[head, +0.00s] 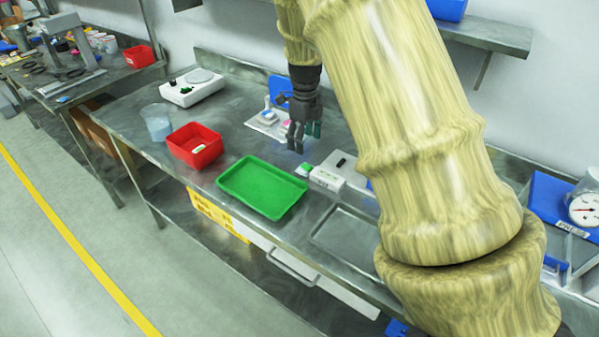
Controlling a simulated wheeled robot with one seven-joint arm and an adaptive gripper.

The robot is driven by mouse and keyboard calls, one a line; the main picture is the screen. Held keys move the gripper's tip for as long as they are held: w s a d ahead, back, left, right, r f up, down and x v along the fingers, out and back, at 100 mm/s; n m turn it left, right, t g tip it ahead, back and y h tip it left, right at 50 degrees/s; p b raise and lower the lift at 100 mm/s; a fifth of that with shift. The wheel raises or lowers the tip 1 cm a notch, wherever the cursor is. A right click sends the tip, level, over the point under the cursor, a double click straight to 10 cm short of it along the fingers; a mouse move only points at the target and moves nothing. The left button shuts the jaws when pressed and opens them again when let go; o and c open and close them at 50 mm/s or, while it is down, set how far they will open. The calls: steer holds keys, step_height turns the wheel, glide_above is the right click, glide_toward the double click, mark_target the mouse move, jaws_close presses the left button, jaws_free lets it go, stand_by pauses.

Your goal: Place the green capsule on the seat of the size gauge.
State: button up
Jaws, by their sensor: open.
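My gripper (302,138) points down over the back middle of the bench, with its dark fingers apart. A dark green patch shows at its right finger; I cannot tell whether it is the capsule or part of the finger. A small green and white item (305,169) lies beside a white box (327,179), in front of and below the gripper. I cannot tell for sure which thing is the size gauge. A white plate (262,125) with small blue, white and pink parts stands just left of the gripper, partly hidden behind it.
A green tray (262,188) and a red bin (194,146) stand at the front left. A clear beaker (157,122) and a white scale (191,87) stand farther left. A small black piece (341,162) lies right of the gripper. My arm hides the bench's right middle.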

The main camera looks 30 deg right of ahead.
steer(key=p, duration=0.1)
glide_above(305, 167)
step_height(305, 167, down, 6)
steer(key=shift+a+r, duration=0.1)
steer(key=shift+s+f+p, duration=0.1)
steer(key=shift+f+p, duration=0.35)
steer(key=shift+f, duration=0.15)
steer(key=f, duration=0.2)
steer(key=f+p, duration=0.1)
steer(key=shift+d, duration=0.25)
steer(key=shift+f, duration=0.6)
steer(key=c, duration=0.9)
steer(key=shift+c, duration=0.2)
steer(key=shift+r, duration=0.1)
